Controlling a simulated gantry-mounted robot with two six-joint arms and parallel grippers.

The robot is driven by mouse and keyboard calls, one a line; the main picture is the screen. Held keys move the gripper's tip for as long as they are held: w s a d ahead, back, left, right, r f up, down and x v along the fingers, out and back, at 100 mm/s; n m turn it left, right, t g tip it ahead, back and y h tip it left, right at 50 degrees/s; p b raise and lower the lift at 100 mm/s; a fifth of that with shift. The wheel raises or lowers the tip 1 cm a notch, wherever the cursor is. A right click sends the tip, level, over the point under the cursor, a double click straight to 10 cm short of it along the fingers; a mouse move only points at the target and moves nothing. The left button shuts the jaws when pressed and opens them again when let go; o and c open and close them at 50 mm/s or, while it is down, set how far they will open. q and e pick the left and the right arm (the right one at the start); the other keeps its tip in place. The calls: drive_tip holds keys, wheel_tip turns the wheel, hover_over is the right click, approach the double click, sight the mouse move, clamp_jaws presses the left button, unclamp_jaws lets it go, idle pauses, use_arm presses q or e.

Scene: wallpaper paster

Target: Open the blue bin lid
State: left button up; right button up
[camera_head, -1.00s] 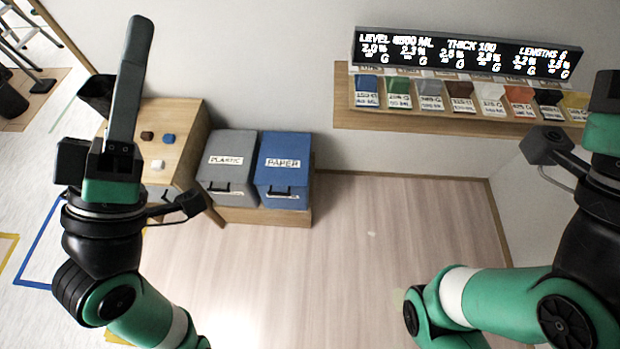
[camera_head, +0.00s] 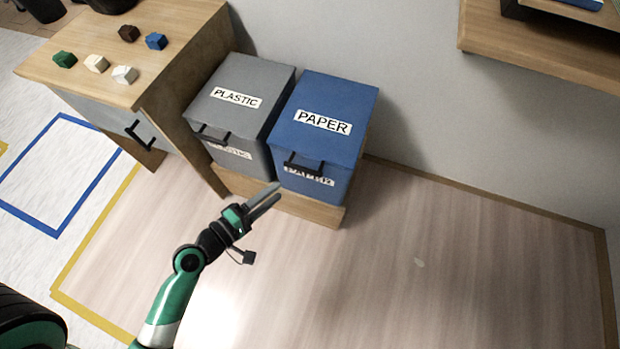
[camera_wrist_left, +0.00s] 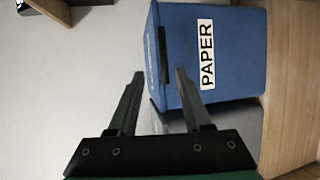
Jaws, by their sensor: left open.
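The blue bin (camera_head: 318,182), marked PAPER, stands upright beside the grey bin. Its blue lid (camera_head: 335,97) looks shut, with a dark handle (camera_head: 303,166) at the front edge. My left gripper (camera_head: 278,192) is open and empty, in front of the bins and below the handle in the head view. In the left wrist view the fingers (camera_wrist_left: 160,73) point toward the blue bin's front (camera_wrist_left: 235,50), with the handle (camera_wrist_left: 164,55) just beyond and between the fingertips. The fingers look apart from the handle. My right gripper is out of view.
The grey PLASTIC bin (camera_head: 236,92) stands directly left. Both bins rest on a low wooden base (camera_head: 318,211). A wooden cabinet (camera_head: 178,32) with several small blocks is further left. A wooden shelf (camera_head: 545,50) is at upper right. The floor in front is clear.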

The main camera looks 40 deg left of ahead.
sight(303, 168)
use_arm(q)
drive_tip(key=x, duration=1.2)
drive_tip(key=shift+a+f+b, duration=0.25)
drive_tip(key=shift+f+b, duration=0.05)
drive_tip(key=shift+b, duration=0.1)
drive_tip(key=shift+s, duration=0.1)
clamp_jaws()
idle(0.7)
